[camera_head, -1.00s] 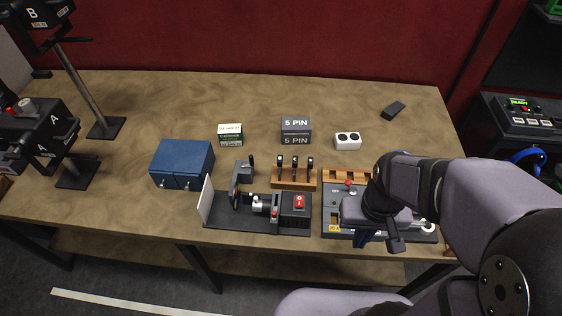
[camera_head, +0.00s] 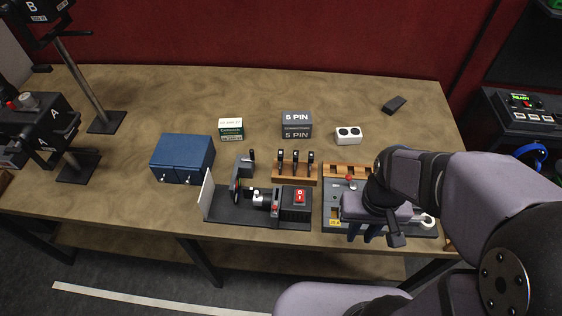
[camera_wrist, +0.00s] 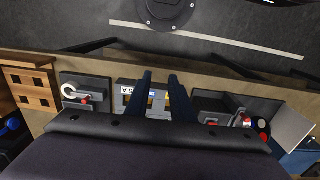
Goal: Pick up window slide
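My gripper (camera_head: 362,236) hangs over the front of the grey control panel (camera_head: 333,203) at the right of the bench. Its two dark blue fingers stand apart with a gap between them, which also shows in the wrist view (camera_wrist: 162,85). I see nothing held. Below the fingers in the wrist view is a grey unit with a pale lettered strip and yellow-framed windows (camera_wrist: 127,97), partly hidden by the fingers. This may be the window slide, but I cannot tell for sure. My wrist covers much of the panel in the head view.
A black fixture with a red switch (camera_head: 300,197) stands left of the panel. The bench's far middle is mostly clear.

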